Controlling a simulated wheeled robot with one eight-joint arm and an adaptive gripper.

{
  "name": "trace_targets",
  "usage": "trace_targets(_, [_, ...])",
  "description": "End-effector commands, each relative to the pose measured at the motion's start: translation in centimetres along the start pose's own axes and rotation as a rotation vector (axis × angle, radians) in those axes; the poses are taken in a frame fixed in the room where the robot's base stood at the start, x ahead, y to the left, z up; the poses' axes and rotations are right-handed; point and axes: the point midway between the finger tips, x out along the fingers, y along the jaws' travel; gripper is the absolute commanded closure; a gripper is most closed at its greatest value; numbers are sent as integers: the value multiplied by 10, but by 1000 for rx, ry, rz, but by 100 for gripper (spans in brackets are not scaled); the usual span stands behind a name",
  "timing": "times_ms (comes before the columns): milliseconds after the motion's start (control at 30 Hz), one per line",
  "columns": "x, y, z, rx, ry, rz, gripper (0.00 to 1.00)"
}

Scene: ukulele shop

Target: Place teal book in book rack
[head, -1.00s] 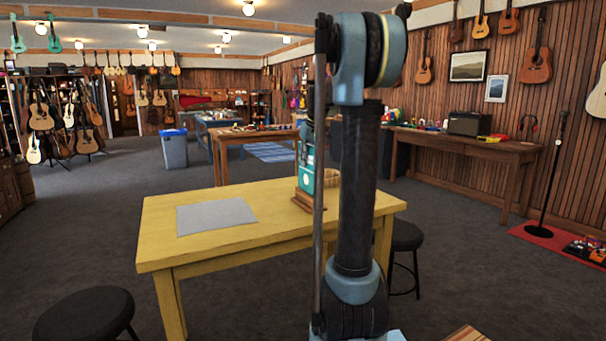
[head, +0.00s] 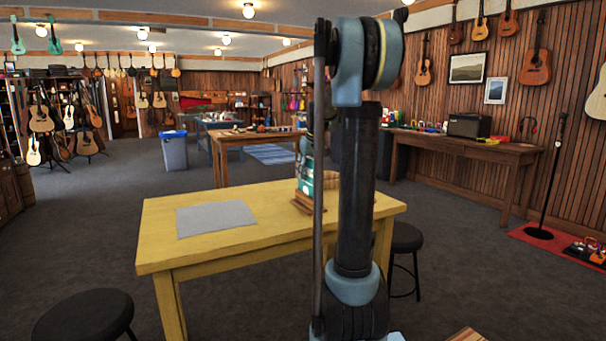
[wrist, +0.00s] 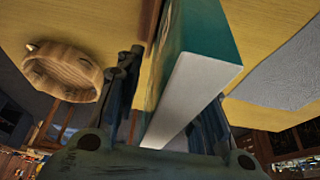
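The teal book (wrist: 208,30) is large in the wrist view, with its pale page edge (wrist: 190,88) toward the camera. It stands between the two fingers of my gripper (wrist: 170,112). A narrow gap shows between the left finger and the book, so the gripper looks open around it. In the head view the teal book (head: 304,184) is upright at the wooden book rack (head: 303,206) on the yellow table (head: 165,243). My arm column and gripper partly hide both. How fully the book sits in the rack is not clear.
A round wooden bowl (wrist: 62,72) stands close to my gripper on the table. A grey sheet (head: 215,218) lies flat on the left of the tabletop. Black stools (head: 88,316) stand by the table. The table's front middle is clear.

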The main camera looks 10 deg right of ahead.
Motion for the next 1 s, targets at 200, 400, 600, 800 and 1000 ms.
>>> trace_targets(200, [-2,0,-1,-1,0,0,64])
trace_targets(400, [-24,-1,0,0,0,0,64])
trace_targets(600, [-63,-1,0,0,0,0,64])
trace_targets(800, [-97,-1,-1,-1,0,-1,64])
trace_targets(1000, [-117,-1,-1,-1,0,-1,64])
